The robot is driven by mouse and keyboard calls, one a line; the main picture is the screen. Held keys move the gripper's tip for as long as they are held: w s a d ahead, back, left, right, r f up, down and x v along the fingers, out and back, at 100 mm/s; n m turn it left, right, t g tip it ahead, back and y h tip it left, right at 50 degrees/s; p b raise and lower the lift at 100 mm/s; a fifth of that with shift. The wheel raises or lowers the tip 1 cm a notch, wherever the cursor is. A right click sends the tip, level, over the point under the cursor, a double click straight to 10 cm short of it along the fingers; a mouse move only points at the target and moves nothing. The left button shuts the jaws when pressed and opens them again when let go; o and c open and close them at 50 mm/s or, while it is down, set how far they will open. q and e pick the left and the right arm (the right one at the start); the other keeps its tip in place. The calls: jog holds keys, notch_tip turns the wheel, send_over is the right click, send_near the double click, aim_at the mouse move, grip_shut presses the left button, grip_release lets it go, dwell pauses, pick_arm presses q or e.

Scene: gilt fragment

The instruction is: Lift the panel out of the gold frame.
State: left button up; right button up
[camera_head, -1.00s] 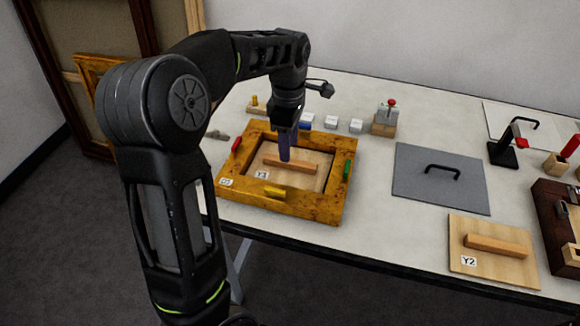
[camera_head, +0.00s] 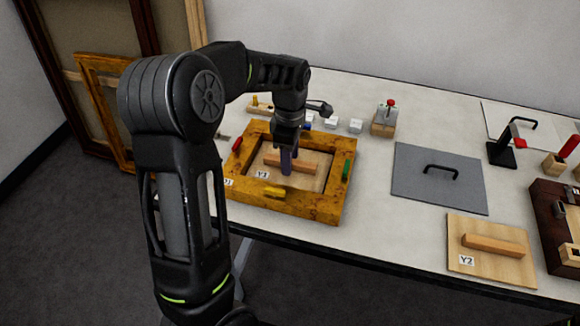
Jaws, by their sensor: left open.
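The gold frame (camera_head: 310,205) lies flat on the table, with small coloured tabs along its sides: red left, yellow front, green right, blue at the back. The light wood panel (camera_head: 310,183) marked Y3 lies inside it, with a raised wooden bar handle (camera_head: 304,167) across its middle. My left gripper (camera_head: 286,166) points down over the panel and is open, its fingers at the bar. The near finger hides part of the bar, and I cannot tell whether it touches. My right gripper is not in view.
To the right lie a grey plate (camera_head: 410,180) with a black handle and a wooden panel (camera_head: 480,262) marked Y2. Small white blocks (camera_head: 355,126) and a block with a red knob (camera_head: 385,120) stand behind the frame. Bare table lies between frame and plate.

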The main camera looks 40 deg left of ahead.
pick_arm(q)
grip_shut()
dwell(0.3)
dwell(0.4)
